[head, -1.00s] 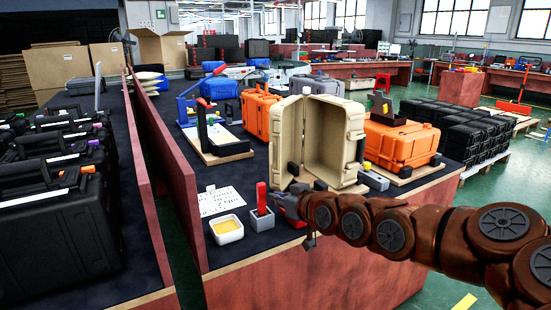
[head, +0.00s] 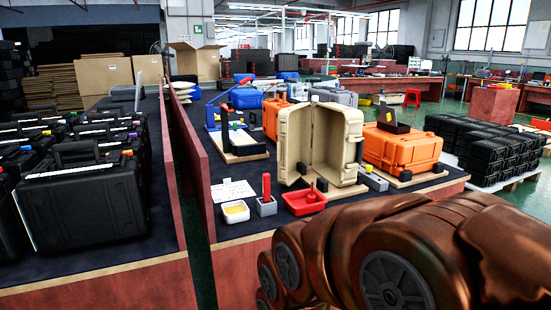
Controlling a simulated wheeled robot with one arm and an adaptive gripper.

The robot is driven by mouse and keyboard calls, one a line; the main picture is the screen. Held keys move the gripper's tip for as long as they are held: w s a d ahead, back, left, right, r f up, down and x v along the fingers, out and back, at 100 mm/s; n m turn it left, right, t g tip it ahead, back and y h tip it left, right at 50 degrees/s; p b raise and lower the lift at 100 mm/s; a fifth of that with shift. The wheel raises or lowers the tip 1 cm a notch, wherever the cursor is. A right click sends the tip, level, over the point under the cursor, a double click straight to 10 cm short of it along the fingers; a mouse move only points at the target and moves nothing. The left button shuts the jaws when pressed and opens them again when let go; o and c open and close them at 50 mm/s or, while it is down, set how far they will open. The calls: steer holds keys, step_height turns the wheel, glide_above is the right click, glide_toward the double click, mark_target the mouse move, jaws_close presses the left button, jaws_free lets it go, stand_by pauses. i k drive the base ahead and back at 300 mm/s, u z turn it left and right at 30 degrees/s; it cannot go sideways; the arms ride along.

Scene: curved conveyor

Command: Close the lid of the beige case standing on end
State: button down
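The beige case (head: 288,146) stands on end on the dark-topped bench, open, with its hollow inside facing forward and right. Its two halves meet at a near-vertical line, and the right half (head: 353,150) has dark latches on its outer edge. My brown arm crosses the lower right and runs down to the bottom edge, in front of and below the case. My gripper is out of the picture, so its opening cannot be seen. The arm does not visibly touch the case.
A red partition (head: 190,165) runs along the left.

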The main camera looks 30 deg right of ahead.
mark_target(294, 122)
steer(key=k, duration=0.4)
steer(key=z, duration=0.65)
steer(key=i, duration=0.85)
steer(key=u, duration=1.35)
